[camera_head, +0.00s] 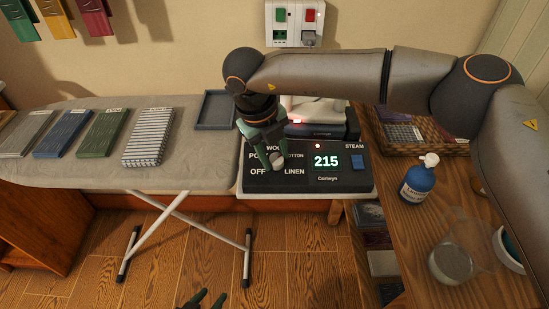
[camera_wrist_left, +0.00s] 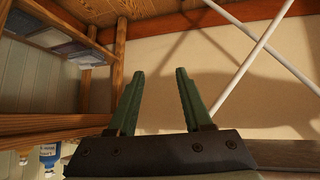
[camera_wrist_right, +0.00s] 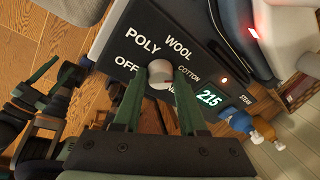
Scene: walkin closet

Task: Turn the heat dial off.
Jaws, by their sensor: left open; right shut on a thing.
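The heat dial (camera_head: 277,160) is a small pale knob on the black control panel (camera_head: 345,184). OFF, POLY, WOOL, COTTON and LINEN are printed around it. The display (camera_head: 326,161) reads 215 in green. My right gripper (camera_head: 270,154) reaches down over the panel with its fingers shut on the knob. In the right wrist view the knob (camera_wrist_right: 160,73) sits between the fingertips (camera_wrist_right: 159,84). I cannot tell which label the dial points at. My left gripper (camera_head: 208,301) is open and empty, low in front of the board; its fingers also show in the left wrist view (camera_wrist_left: 158,75).
An iron (camera_head: 318,112) with a red light stands behind the panel. Folded cloths (camera_head: 148,142) and a grey tray (camera_head: 214,110) lie on the ironing board. A blue bottle (camera_head: 418,182), a glass jar (camera_head: 452,262) and a wicker basket (camera_head: 425,146) stand on the wooden table at right.

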